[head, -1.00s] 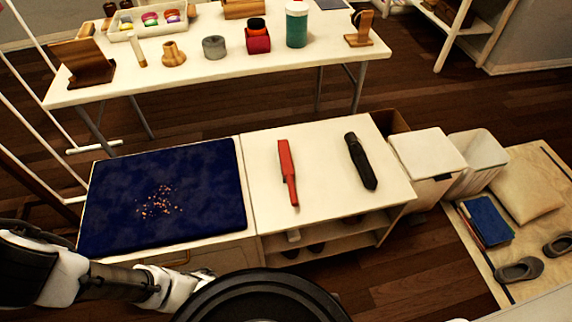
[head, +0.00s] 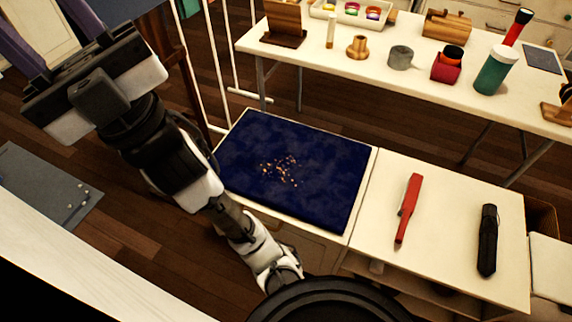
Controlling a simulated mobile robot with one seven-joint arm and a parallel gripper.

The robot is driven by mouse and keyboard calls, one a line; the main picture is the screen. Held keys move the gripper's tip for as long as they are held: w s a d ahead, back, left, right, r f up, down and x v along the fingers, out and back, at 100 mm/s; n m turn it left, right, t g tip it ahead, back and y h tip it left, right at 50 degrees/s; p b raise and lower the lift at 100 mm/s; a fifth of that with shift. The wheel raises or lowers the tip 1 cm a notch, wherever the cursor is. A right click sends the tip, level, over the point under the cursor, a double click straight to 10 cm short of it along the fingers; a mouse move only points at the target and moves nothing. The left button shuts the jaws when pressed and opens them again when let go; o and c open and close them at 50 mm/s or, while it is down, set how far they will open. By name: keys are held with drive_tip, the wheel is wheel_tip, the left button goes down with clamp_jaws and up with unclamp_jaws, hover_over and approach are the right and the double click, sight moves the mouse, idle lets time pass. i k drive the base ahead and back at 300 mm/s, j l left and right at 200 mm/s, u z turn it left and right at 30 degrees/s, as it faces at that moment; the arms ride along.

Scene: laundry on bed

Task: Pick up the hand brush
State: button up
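A red long-handled object (head: 408,209), which looks like the hand brush, lies on the white cabinet top (head: 376,243), to the right of the dark blue cushion. Its bristles cannot be made out. My gripper (head: 92,82) is raised at the upper left, far from the red brush, with the blue cushion between them. Its fingertips do not show clearly, so I cannot tell whether it is open. Nothing is visibly held.
A black elongated object (head: 487,240) lies right of the brush. Crumbs (head: 279,170) are scattered on the blue cushion (head: 325,205). A white table (head: 330,62) behind holds a green jar (head: 494,72) and several small items. A grey mat (head: 40,185) lies on the floor at left.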

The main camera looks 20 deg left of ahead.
sight(409, 199)
drive_tip(key=i+l+z, duration=0.2)
drive_tip(key=z, duration=0.15)
drive_tip(key=i+l+z, duration=0.2)
drive_tip(key=z, duration=0.15)
drive_tip(key=i+l+z, duration=0.15)
drive_tip(key=z, duration=0.2)
